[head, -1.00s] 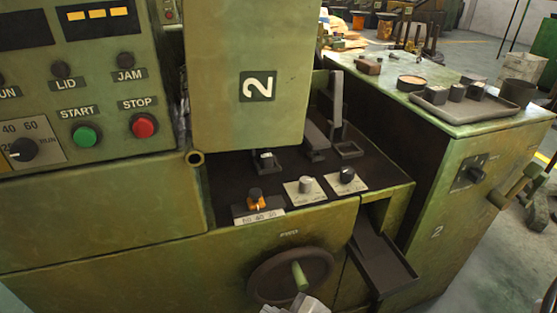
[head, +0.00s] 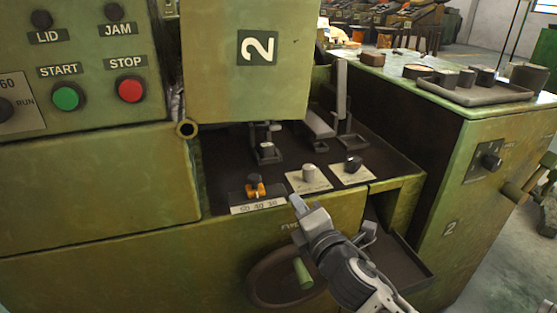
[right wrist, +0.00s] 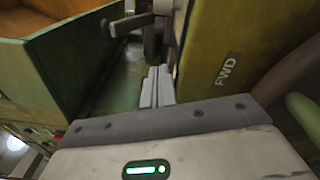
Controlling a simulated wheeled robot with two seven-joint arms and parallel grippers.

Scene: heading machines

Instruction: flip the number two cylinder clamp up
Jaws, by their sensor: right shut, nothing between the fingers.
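The number two machine shows its "2" plate (head: 258,47) on the raised green guard. On its dark bed stand an upright grey bar (head: 341,90), a sloping grey bar (head: 319,124) beside it, and a small grey fitting (head: 266,150) partly under the guard. I cannot tell for sure which of these is the cylinder clamp. My right gripper (head: 300,206) is shut and empty, in front of the bed's front edge, below the knob plates and above the handwheel. Its closed fingers (right wrist: 155,88) show in the right wrist view, beside the FWD panel. My left gripper is not in view.
An orange knob (head: 254,187), a grey knob (head: 309,173) and a black knob (head: 353,163) line the bed's front. The handwheel (head: 262,288) and a dark chute (head: 407,268) lie below. A side cabinet with a parts tray (head: 475,94) stands right.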

